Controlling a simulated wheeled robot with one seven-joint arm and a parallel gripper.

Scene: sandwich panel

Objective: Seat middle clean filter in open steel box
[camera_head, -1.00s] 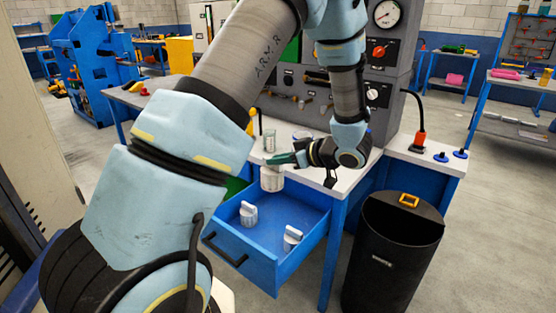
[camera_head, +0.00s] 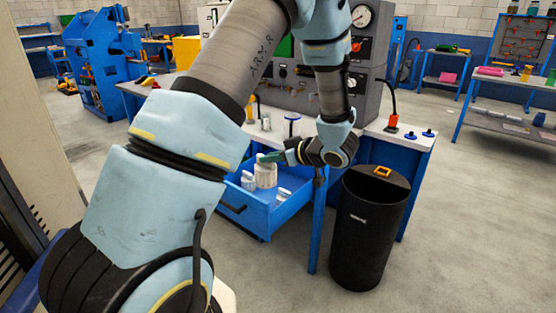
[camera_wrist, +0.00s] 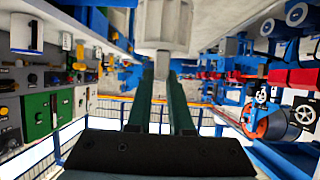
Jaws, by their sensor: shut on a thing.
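My gripper (camera_head: 280,157) is shut on a pale, ribbed, cylindrical filter (camera_head: 265,176). In the head view, the filter appears over the open blue drawer (camera_head: 236,213), clear of my arm's larger links. In the wrist view, the green fingers of my gripper (camera_wrist: 162,78) close on the filter's narrow stem, and its wider body (camera_wrist: 165,25) is cut by the top edge. Two white filters, one at the left (camera_head: 248,181) and one at the right (camera_head: 283,194), lie in the drawer. I cannot pick out an open steel box.
A grey cylinder (camera_head: 266,122) and a blue-topped piece (camera_head: 292,126) stand on the bench before the grey control panel. A black bin (camera_head: 366,230) stands right of the drawer. Open floor lies at the right.

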